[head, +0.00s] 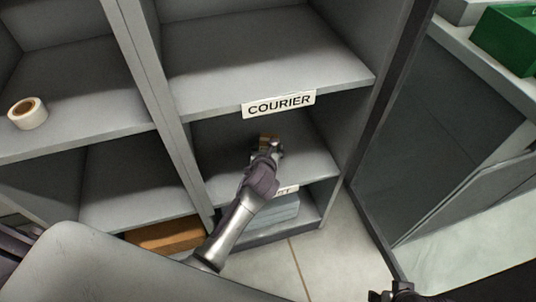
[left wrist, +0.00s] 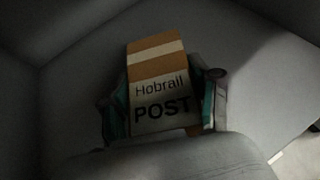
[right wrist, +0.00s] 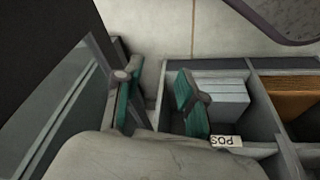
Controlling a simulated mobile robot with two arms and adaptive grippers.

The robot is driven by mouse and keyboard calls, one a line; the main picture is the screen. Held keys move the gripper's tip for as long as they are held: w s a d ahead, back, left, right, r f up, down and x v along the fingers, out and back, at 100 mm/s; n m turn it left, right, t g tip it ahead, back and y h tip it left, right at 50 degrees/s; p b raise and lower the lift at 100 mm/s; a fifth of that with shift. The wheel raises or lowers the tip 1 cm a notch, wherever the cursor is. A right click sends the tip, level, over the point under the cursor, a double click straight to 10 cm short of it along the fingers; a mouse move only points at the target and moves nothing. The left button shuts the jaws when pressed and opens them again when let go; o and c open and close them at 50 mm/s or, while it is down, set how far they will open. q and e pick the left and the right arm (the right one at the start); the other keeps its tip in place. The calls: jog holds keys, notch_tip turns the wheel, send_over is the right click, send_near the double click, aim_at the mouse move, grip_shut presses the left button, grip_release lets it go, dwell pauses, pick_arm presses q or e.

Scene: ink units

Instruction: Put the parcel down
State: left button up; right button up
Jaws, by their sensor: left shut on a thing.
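The parcel (left wrist: 157,66) is brown with a pale stripe and a label reading "Hobrall POST". My left gripper (left wrist: 160,108) is shut on it, with one finger on each side. In the head view the left gripper (head: 270,146) reaches into the bay below the COURIER plate (head: 279,104), and only a bit of the parcel (head: 268,138) shows. I cannot tell whether the parcel touches the shelf board (head: 308,164). My right gripper (right wrist: 157,92) is open and empty, with its fingers apart; only a dark part shows at the head view's bottom right.
Below is a bay with a pale blue-grey stack (head: 284,209) and a partly hidden plate (head: 287,191). A brown item (head: 167,236) lies in the lower left bay. A tape roll (head: 28,113) sits on the left shelf. A green box (head: 507,40) stands at right.

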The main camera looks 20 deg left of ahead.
pick_arm(q)
jog(key=shift+f, duration=0.85)
pick_arm(e)
jog(key=shift+v, duration=1.25)
jog(key=shift+s+d, duration=0.1)
pick_arm(q)
jog(key=o, duration=1.3)
jog(key=shift+f, duration=0.2)
jog(key=shift+o, duration=0.2)
pick_arm(e)
jog(key=shift+f, duration=0.1)
